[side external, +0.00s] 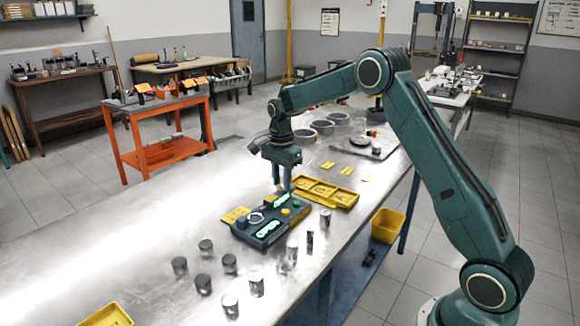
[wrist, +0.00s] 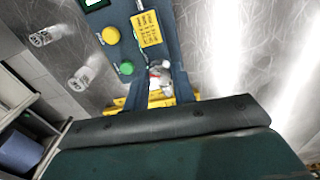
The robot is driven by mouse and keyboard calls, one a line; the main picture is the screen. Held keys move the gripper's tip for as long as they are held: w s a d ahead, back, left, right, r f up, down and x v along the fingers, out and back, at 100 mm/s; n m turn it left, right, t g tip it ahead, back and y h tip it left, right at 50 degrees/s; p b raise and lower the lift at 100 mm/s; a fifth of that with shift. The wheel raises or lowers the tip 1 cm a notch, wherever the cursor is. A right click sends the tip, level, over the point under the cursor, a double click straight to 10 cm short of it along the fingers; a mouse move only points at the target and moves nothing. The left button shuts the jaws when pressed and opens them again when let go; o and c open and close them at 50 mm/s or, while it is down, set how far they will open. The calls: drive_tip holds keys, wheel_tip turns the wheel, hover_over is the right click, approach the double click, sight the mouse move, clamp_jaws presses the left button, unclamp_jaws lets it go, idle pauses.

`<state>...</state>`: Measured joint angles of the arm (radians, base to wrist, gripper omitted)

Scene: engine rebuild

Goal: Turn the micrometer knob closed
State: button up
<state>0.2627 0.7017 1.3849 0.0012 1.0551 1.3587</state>
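A dark blue console (side external: 268,226) lies on the metal table, with a green screen, a yellow button and a green button on top. In the wrist view the console (wrist: 128,40) shows its yellow button (wrist: 111,35), green button (wrist: 126,68) and yellow label (wrist: 147,28). My gripper (side external: 282,190) points down over the console's far end. In the wrist view my gripper (wrist: 159,84) has its two fingers apart, with a small whitish and red part (wrist: 159,74) between them. I cannot tell whether this part is the micrometer knob, or whether the fingers touch it.
Several metal pistons (side external: 230,264) stand on the table near the console. A yellow tray (side external: 325,193) lies just behind it. Metal rings (side external: 322,127) stand farther back. The left part of the tabletop is mostly clear. A yellow bin (side external: 387,226) sits lower, beside the table.

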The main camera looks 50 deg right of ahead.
drive_tip(key=c, duration=0.3)
drive_tip(key=shift+c, duration=0.2)
drive_tip(key=shift+n, duration=0.5)
drive_tip(key=n, duration=1)
drive_tip(key=shift+n, duration=0.3)
drive_tip(key=n, duration=0.6)
drive_tip(key=shift+n, duration=0.3)
drive_tip(key=n, duration=0.5)
drive_tip(key=shift+n, duration=0.4)
